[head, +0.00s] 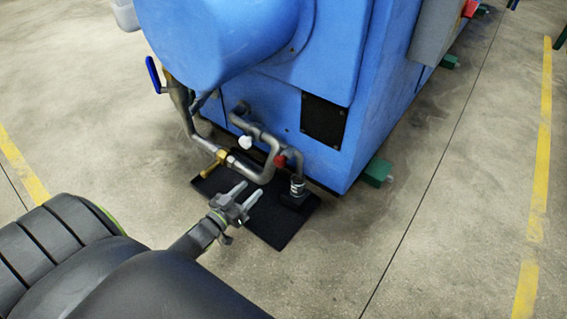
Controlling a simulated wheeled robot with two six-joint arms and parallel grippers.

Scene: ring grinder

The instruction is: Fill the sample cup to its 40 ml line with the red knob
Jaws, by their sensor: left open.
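The red knob (280,161) sits on the grey pipework low on the front of the blue machine. The sample cup (297,184) is small, with a pale top and dark markings, and stands upright on a small black block just below and right of the red knob. Its 40 ml line and its contents are too small to make out. My left gripper (246,194) is open and empty, its two fingers pointing toward the pipework and the red knob. It is apart from the knob and the cup, to their lower left. My right gripper does not show.
A black mat (280,233) lies under the pipes and cup. A white knob (245,142), a brass fitting (214,163) and a blue lever (153,74) are on nearby pipes. The blue machine (335,80) blocks the back. A green foot (378,172) stands at right. Floor is clear at right.

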